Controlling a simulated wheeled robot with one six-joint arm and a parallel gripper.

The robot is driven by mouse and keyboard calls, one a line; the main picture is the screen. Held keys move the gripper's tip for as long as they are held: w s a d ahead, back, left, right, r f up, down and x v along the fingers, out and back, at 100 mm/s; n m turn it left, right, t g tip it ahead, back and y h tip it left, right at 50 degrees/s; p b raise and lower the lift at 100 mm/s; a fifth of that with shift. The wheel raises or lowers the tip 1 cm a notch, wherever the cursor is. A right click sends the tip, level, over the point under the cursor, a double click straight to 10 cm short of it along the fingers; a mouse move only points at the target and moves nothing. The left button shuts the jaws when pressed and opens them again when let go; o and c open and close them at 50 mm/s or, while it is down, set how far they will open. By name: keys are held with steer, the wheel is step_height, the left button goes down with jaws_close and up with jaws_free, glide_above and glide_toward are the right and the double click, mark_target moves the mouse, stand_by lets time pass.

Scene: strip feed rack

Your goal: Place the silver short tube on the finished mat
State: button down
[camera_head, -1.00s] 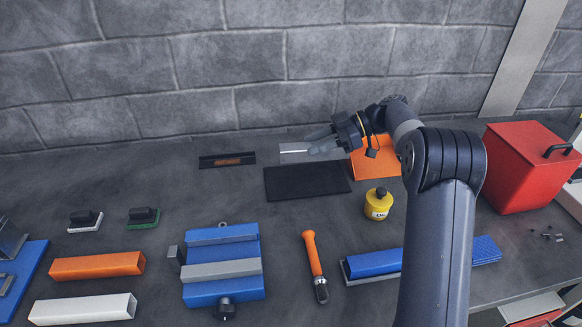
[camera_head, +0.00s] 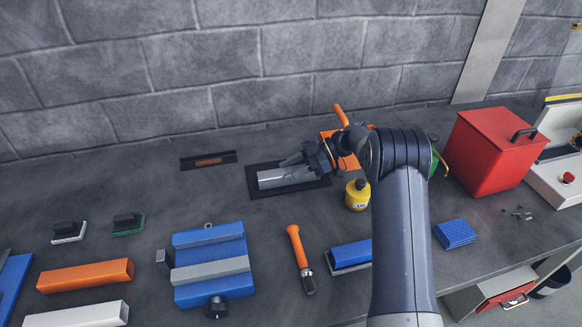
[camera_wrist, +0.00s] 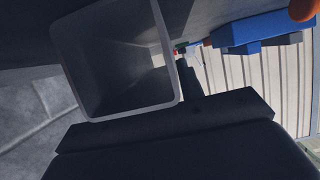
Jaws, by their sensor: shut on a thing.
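The silver short tube (camera_head: 272,180) is square and hollow. It lies nearly flat over the black mat (camera_head: 292,191) at the back of the bench; I cannot tell whether it touches the mat. My gripper (camera_head: 295,162) reaches in from the right and is shut on the tube, with its fingers partly covering the tube's right part. In the wrist view the tube's open end (camera_wrist: 113,62) faces the camera, close to the dark gripper body.
A yellow oil can (camera_head: 357,196) stands right of the mat, near my arm. A dark strip with an orange label (camera_head: 208,160) lies behind left. A blue vise (camera_head: 212,265) and an orange-handled tool (camera_head: 299,258) are in front. A red bin (camera_head: 487,150) stands right.

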mark_target(291, 170)
steer(key=c, duration=0.9)
jaws_free()
steer(key=b+v, duration=0.2)
steer(key=v, duration=1)
steer(key=p+x, duration=0.2)
steer(key=x, duration=1)
steer(key=shift+r, duration=0.15)
steer(key=shift+r+b, duration=0.35)
steer(key=shift+r, duration=1.3)
